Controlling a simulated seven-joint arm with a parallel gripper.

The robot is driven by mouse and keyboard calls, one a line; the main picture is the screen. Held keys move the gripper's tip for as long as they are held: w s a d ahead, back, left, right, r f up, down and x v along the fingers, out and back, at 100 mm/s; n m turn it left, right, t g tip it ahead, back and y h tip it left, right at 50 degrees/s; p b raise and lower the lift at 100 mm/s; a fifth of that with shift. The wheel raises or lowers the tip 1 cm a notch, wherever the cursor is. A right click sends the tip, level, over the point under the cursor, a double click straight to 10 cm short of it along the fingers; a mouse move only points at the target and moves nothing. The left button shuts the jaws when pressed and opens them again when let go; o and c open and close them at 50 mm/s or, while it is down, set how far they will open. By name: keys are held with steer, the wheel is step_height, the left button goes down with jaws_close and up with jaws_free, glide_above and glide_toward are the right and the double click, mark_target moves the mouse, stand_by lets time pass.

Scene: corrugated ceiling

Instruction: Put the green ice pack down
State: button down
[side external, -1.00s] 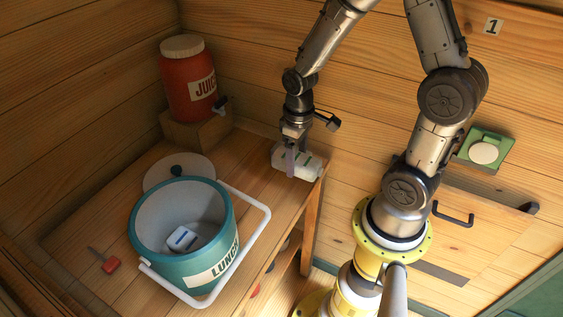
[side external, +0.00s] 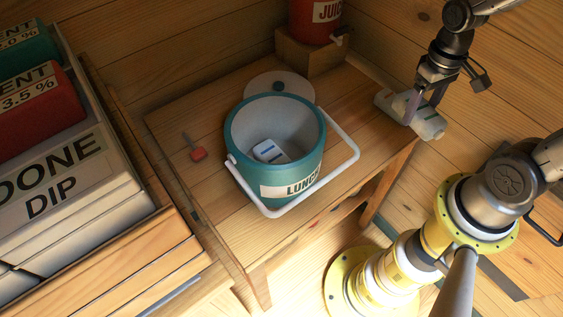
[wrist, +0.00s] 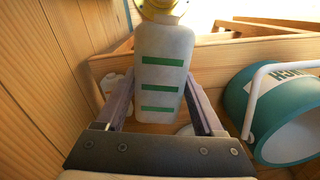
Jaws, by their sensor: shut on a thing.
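The green ice pack is a white bottle-like block with green bars, seen close up in the wrist view (wrist: 162,62) and at the far right corner of the wooden table in the side view (side external: 429,124). My gripper (side external: 413,108) is shut on it, one finger on each side, as the wrist view also shows. I cannot tell whether the pack touches the tabletop.
The teal lunch bucket (side external: 308,165) stands open on the table (side external: 215,205), its white handle folded down right. A blue-striped white pack (side external: 268,151) lies inside. Its lid (side external: 265,83) is behind. A red-ended tool (side external: 198,154), juice jug (side external: 318,22) and crate (side external: 150,245) are around.

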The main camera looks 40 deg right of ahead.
steer(key=w+a+r+m, duration=0.1)
steer(key=w+a+r, duration=0.3)
steer(key=w, duration=0.5)
steer(key=w+a+r+n, duration=0.15)
steer(key=w+a, duration=0.25)
steer(key=a, duration=0.4)
steer(key=w+a+r+n, duration=0.15)
steer(key=w+a, duration=0.25)
steer(key=a, duration=0.4)
steer(key=a+f, duration=0.4)
steer(key=f, duration=0.7)
steer(key=shift+s, duration=0.45)
steer(key=shift+f, duration=0.65)
jaws_free()
